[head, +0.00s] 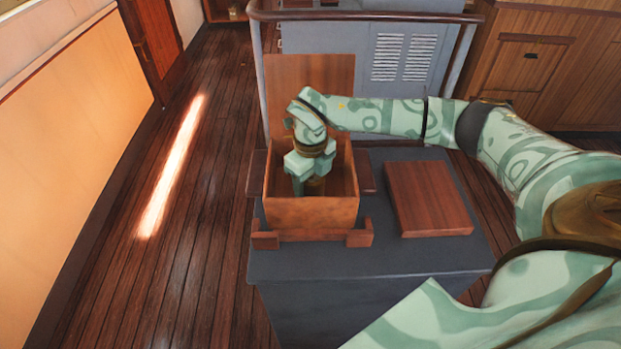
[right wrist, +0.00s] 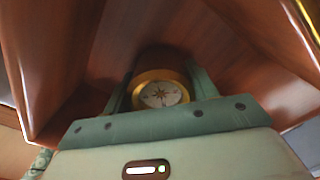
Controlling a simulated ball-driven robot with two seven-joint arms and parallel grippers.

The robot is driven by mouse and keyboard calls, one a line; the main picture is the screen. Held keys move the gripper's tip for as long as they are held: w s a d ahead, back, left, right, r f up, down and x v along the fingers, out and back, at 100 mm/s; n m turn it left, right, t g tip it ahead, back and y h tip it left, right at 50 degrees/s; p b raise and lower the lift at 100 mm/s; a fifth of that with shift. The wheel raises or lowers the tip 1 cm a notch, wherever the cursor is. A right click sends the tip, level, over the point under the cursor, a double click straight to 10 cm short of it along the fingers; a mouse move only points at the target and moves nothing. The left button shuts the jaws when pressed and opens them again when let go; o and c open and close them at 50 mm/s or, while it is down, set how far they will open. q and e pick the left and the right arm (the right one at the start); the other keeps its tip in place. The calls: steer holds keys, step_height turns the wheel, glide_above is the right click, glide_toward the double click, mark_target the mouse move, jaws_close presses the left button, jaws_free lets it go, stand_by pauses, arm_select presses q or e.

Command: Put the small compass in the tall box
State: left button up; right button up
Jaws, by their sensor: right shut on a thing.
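The tall box (head: 311,213) is an open brown wooden box on the dark grey stand, with its lid raised at the back. My right gripper (head: 309,184) reaches down inside the box. It is shut on the small compass (right wrist: 160,94), a round brass case with a white dial and a compass rose. In the right wrist view the compass sits between the two green fingers (right wrist: 156,92), with the box's wooden walls around it. I cannot tell whether the compass touches the box floor. My left gripper is not in view.
A flat wooden box or board (head: 428,198) lies on the grey stand (head: 365,265) to the right of the tall box. Small wooden blocks (head: 360,233) stand around the box's base. A grey cabinet with vents (head: 390,57) and a railing stand behind. The plank floor at left is clear.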

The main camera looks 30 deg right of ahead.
steer(key=o, duration=1.2)
steer(key=shift+r, duration=0.1)
step_height(320, 180, up, 13)
steer(key=p, duration=1.1)
steer(key=shift+p, duration=0.35)
